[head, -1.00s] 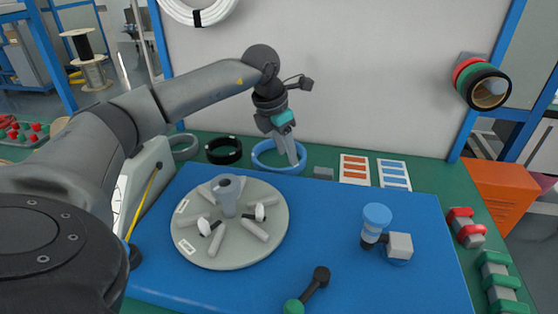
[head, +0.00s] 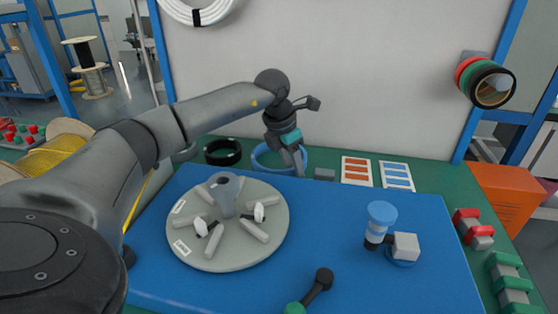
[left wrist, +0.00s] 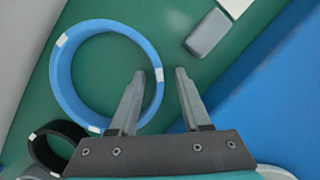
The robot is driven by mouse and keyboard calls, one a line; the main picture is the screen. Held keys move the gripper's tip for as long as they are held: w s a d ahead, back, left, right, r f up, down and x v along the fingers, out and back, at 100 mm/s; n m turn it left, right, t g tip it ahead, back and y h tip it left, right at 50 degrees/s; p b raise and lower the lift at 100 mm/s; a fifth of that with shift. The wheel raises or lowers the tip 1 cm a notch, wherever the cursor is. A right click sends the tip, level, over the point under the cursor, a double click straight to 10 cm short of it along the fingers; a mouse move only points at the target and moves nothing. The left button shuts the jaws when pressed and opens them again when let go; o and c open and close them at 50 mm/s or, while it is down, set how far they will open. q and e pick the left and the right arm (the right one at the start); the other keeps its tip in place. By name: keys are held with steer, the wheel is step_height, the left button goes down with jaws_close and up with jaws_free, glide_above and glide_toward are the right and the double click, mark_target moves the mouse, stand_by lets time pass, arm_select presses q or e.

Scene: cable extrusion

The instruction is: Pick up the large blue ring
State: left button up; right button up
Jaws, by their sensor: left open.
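The large blue ring (head: 257,160) lies on the green surface behind the blue mat, near the wall. It also shows in the left wrist view (left wrist: 62,88), with small white bands on it. My left gripper (head: 299,172) is at the ring's right side, pointing down. In the left wrist view my left gripper (left wrist: 159,73) is open, with one finger over the ring's inside and the other outside its right wall. The wall shows between the fingers; I cannot tell whether they touch it.
A black ring (head: 222,152) lies left of the blue one. A grey block (head: 324,174) and cards with orange (head: 356,170) and blue bars (head: 397,176) lie to its right. A round grey turntable (head: 185,238) stands on the blue mat (head: 330,225) in front.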

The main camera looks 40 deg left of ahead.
arm_select(q)
jaws_close()
stand_by(0.6)
